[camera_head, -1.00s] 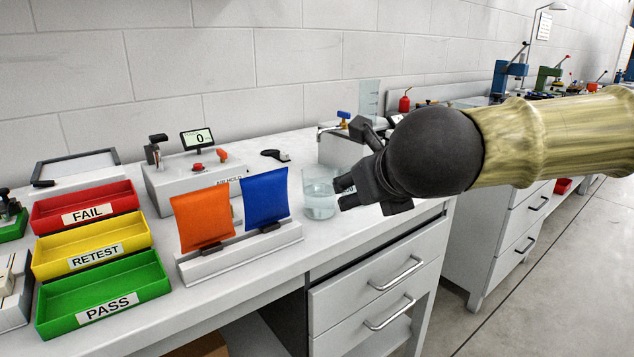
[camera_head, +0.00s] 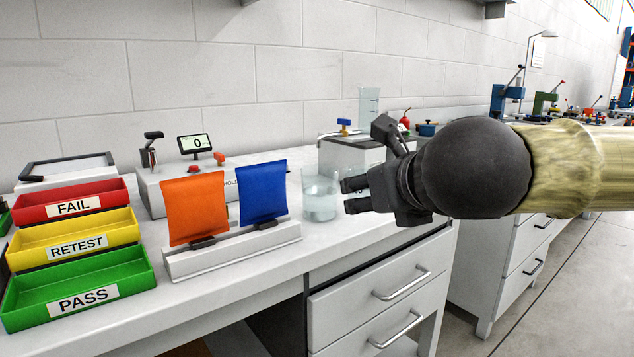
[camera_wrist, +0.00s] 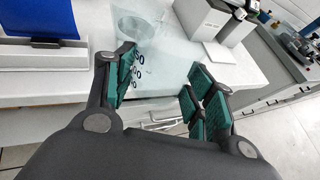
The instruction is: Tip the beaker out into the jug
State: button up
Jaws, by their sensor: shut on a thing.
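My gripper (camera_head: 355,195) is shut on the clear beaker (camera_wrist: 162,72), which shows between the teal finger pads in the wrist view. Black printed numbers run down its wall near the left pad. In the head view its glass is hard to make out against my dark fingers. A clear round vessel (camera_head: 320,200), seemingly the jug, stands on the bench just left of my fingertips with pale liquid in its lower half. Its round outline shows beyond the beaker in the wrist view (camera_wrist: 137,22). I cannot tell how much liquid is in the beaker.
A stand with orange and blue flaps (camera_head: 232,252) is close on the left. Red, yellow and green trays (camera_head: 75,245) lie further left. A grey box (camera_head: 350,155) and a tall clear graduated vessel (camera_head: 370,103) are behind my gripper. The bench front is clear.

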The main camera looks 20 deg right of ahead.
jog(key=shift+s+d+f+m+t+b, duration=0.15)
jog(key=shift+s+f+t+b, duration=0.3)
jog(key=shift+b, duration=1.35)
jog(key=shift+s+d+f+m+t+b, duration=0.15)
jog(key=shift+f+t+b, duration=0.3)
jog(key=shift+b, duration=1.3)
jog(key=shift+s+r+t+b, duration=0.2)
jog(key=shift+t+b, duration=0.1)
jog(key=shift+b, duration=0.15)
jog(key=shift+a, duration=0.1)
